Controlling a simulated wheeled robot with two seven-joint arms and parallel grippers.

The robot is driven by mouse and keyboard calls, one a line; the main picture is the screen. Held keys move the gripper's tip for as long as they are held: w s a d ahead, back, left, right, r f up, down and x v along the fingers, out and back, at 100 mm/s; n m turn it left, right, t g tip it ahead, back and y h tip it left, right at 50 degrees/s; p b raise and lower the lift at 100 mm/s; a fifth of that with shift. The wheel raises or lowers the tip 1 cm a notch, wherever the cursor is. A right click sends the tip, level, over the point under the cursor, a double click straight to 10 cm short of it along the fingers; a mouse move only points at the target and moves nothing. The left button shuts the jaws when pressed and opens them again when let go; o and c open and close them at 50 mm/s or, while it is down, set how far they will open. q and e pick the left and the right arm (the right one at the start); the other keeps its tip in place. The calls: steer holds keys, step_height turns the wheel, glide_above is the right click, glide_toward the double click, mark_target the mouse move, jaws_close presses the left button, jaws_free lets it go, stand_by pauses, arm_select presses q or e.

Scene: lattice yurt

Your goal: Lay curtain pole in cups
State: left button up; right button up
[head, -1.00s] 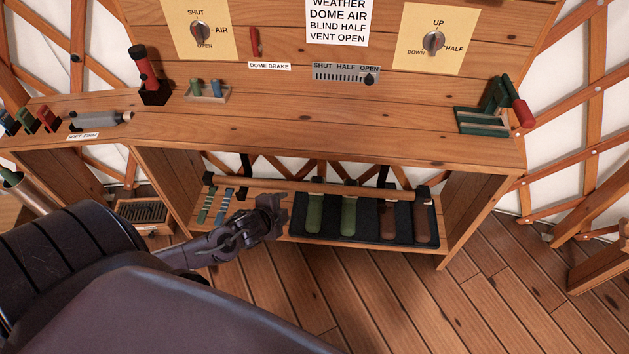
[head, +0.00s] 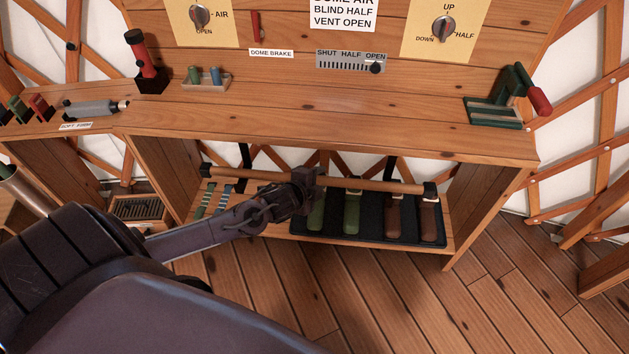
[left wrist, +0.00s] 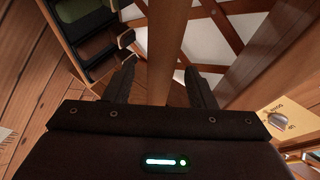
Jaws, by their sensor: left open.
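The wooden curtain pole (head: 372,186) lies level across the open lower bay of the wooden unit. Its right end meets a black cup (head: 430,189), and its left end meets another black cup (head: 206,171). I cannot tell how deep the ends sit. My left gripper (head: 314,180) is at the middle of the pole and hides a short stretch of it. In the left wrist view the pole (left wrist: 168,40) runs between the two spread fingers of the left gripper (left wrist: 162,80), which is open. My right gripper is not in view.
Below the pole, a black tray (head: 372,238) holds green and brown rolled items on the low shelf. Striped pieces (head: 213,200) lie left of it. The countertop (head: 330,130) overhangs the bay. The wooden floor (head: 400,310) in front is clear.

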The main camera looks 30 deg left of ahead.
arm_select(q)
steer(key=shift+c, duration=0.2)
jaws_close()
steer(key=shift+w+r, duration=0.1)
